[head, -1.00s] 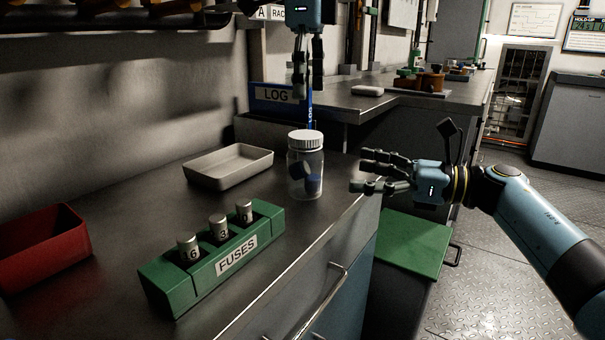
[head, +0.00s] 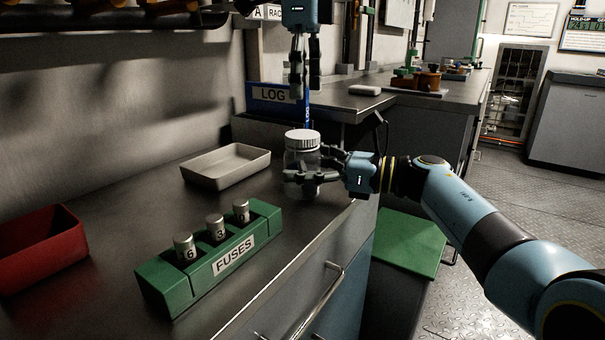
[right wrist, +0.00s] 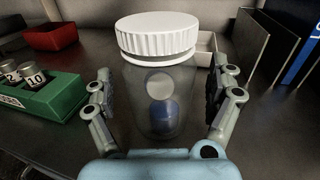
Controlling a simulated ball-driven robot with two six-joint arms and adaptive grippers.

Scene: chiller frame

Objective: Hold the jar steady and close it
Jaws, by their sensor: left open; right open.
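The clear jar (head: 297,158) stands upright on the metal bench with its white ribbed lid (head: 302,139) on top. Blue and pale items show inside it in the right wrist view, where the jar (right wrist: 160,105) stands between my fingers. My right gripper (head: 308,174) is open around the jar's body, with a finger on each side; in the right wrist view (right wrist: 160,92) a gap shows on both sides. My left gripper (head: 305,95) is open and points down above the lid, apart from it. Whether the lid is fully tightened cannot be told.
A pale empty tray (head: 228,182) lies left of the jar. A green fuse holder (head: 180,290) with several fuses stands in front, and a red bin (head: 45,250) at far left. A blue LOG binder (head: 272,107) stands behind. The bench's front edge is close to the jar.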

